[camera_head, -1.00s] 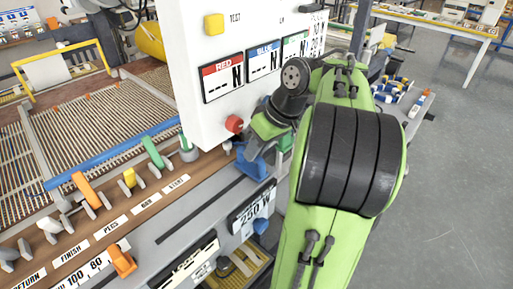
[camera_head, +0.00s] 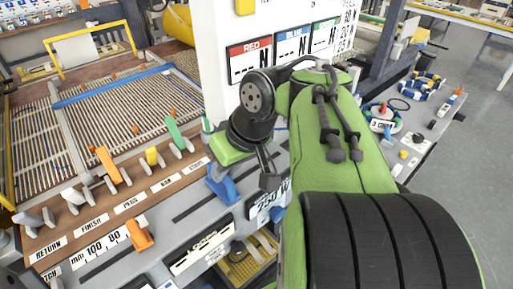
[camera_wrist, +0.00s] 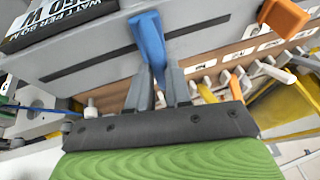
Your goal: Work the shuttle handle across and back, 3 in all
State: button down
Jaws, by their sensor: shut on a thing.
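A blue upright handle (camera_head: 221,186) stands on the grey front rail of the machine, over a long dark slot, left of the 250 W plate. It also shows in the wrist view (camera_wrist: 149,40). My gripper (camera_wrist: 157,78) is shut on this handle, one grey finger on each side of it. In the head view my gripper (camera_head: 229,160) reaches down to the handle's top from the right; its fingertips are hard to make out there.
An orange handle (camera_head: 140,235) sits on the same rail, further left by a scale. Several coloured levers, such as a green one (camera_head: 177,132), line the brown board behind. A white panel (camera_head: 221,50) stands upright behind my wrist. The slot is clear to the handle's left.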

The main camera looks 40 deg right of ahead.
jog(key=a, duration=1)
jog(key=shift+s, duration=0.2)
jog(key=c, duration=1.4)
grip_release()
jog(key=o, duration=0.3)
jog(key=shift+a, duration=0.25)
jog(key=shift+o, duration=0.2)
jog(key=shift+d, duration=0.15)
jog(key=shift+r+p, duration=0.1)
jog(key=shift+p, duration=0.2)
jog(key=p+v, duration=0.7)
jog(key=v, duration=0.8)
jog(key=shift+s+r+p, duration=0.15)
jog(key=shift+r+p, duration=0.1)
jog(key=shift+p, duration=0.15)
jog(key=shift+d, duration=0.1)
